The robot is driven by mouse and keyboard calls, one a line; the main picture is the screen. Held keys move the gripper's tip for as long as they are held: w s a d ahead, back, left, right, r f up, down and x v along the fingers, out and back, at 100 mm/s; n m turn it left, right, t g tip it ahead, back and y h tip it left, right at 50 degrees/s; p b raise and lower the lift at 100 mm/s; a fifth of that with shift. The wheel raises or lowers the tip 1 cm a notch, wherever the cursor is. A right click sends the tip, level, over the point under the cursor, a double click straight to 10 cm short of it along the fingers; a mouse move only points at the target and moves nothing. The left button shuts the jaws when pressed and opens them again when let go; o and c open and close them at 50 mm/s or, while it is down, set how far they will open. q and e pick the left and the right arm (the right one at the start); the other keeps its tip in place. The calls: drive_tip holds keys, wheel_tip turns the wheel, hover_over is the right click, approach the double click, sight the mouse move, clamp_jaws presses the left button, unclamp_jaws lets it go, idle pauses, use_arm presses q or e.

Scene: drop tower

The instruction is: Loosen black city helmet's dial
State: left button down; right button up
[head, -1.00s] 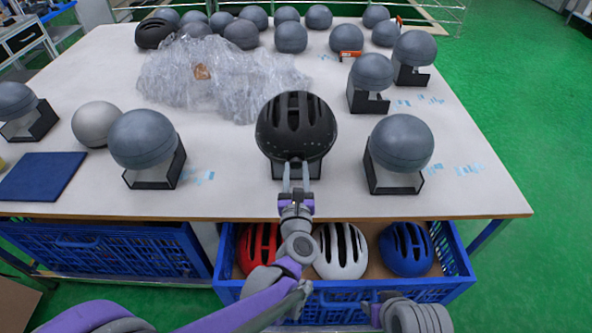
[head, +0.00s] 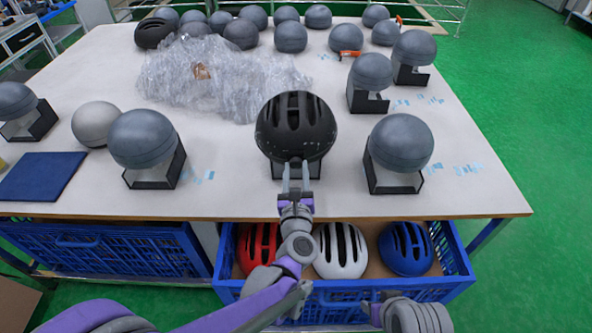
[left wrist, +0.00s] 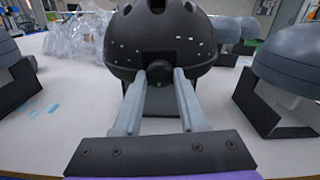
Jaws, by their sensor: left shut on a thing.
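The black city helmet (head: 296,124) sits on a black stand (head: 283,170) near the front middle of the table. In the left wrist view the helmet (left wrist: 158,35) fills the top middle, and its small dark dial (left wrist: 159,74) shows at the rear lower edge. My left gripper (head: 296,172) reaches up from the front, its two grey fingers pointing at that edge. In the left wrist view the fingertips (left wrist: 160,72) lie on either side of the dial, and the gripper is shut on it. My right gripper cannot be made out; only part of the right arm shows at the bottom.
Grey headforms on black stands flank the helmet, at left (head: 143,139) and right (head: 401,143). Crumpled clear plastic (head: 215,75) lies behind it. Below the front edge, an open blue crate (head: 345,305) holds a red, a white (head: 340,251) and a blue helmet (head: 406,248).

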use_arm(q)
drive_tip(key=shift+c, duration=2.2)
unclamp_jaws()
drive_tip(key=shift+s, duration=0.1)
drive_tip(key=s, duration=1)
drive_tip(key=shift+s, duration=0.3)
